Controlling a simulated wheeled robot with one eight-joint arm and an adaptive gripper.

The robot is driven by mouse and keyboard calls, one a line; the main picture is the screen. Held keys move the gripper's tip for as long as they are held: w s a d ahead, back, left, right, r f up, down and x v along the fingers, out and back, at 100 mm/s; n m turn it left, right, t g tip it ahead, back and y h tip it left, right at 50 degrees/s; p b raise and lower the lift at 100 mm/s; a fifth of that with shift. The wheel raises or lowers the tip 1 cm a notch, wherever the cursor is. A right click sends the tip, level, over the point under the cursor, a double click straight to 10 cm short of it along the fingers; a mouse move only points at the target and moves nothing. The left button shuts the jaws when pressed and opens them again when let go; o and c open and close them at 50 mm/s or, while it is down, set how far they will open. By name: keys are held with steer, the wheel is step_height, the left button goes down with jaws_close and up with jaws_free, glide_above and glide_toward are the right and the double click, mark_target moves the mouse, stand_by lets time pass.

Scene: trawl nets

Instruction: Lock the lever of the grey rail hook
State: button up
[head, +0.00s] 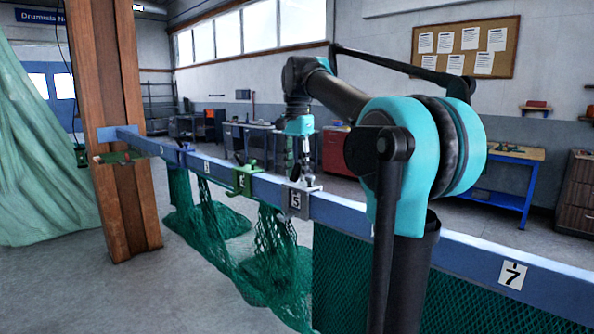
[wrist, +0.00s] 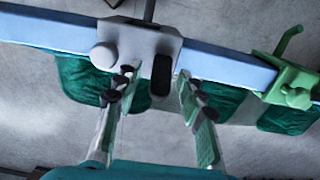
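The grey rail hook (head: 297,200), by the number 5 plate, sits on the blue rail (head: 340,207). In the wrist view the hook (wrist: 140,42) shows a round knob at left, a thin grey bar (wrist: 149,11) rising behind its top edge, and a dark rounded piece (wrist: 161,76) low on its face. I cannot tell whether that piece is the lever or a slot. My gripper (wrist: 157,77) is open, one fingertip on each side of the dark piece, with no clear grip on anything. In the head view my gripper (head: 303,176) is just above the hook, partly hiding it.
A green hook (head: 243,180) sits farther along the rail; it is at right in the wrist view (wrist: 292,80). Green nets (head: 275,265) hang below the rail. A wooden post (head: 120,120) stands at the rail's far end. The floor in front is clear.

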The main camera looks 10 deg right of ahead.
mark_target(294, 174)
steer(key=shift+f, duration=0.1)
jaws_close()
steer(key=shift+a, duration=0.1)
stand_by(0.4)
steer(key=t+h, duration=0.1)
steer(key=a+t+h, duration=0.1)
steer(key=h, duration=0.1)
steer(key=s+t+h, duration=0.1)
steer(key=shift+a+r+h, duration=0.15)
steer(key=shift+r+h, duration=0.05)
steer(key=shift+h, duration=0.1)
steer(key=t+h, duration=0.2)
steer(key=a+t+h, duration=0.1)
steer(key=h, duration=0.1)
steer(key=shift+s+f, duration=0.15)
steer(key=shift+s, duration=0.2)
steer(key=shift+t+h, duration=0.3)
steer(key=shift+t, duration=0.1)
jaws_free()
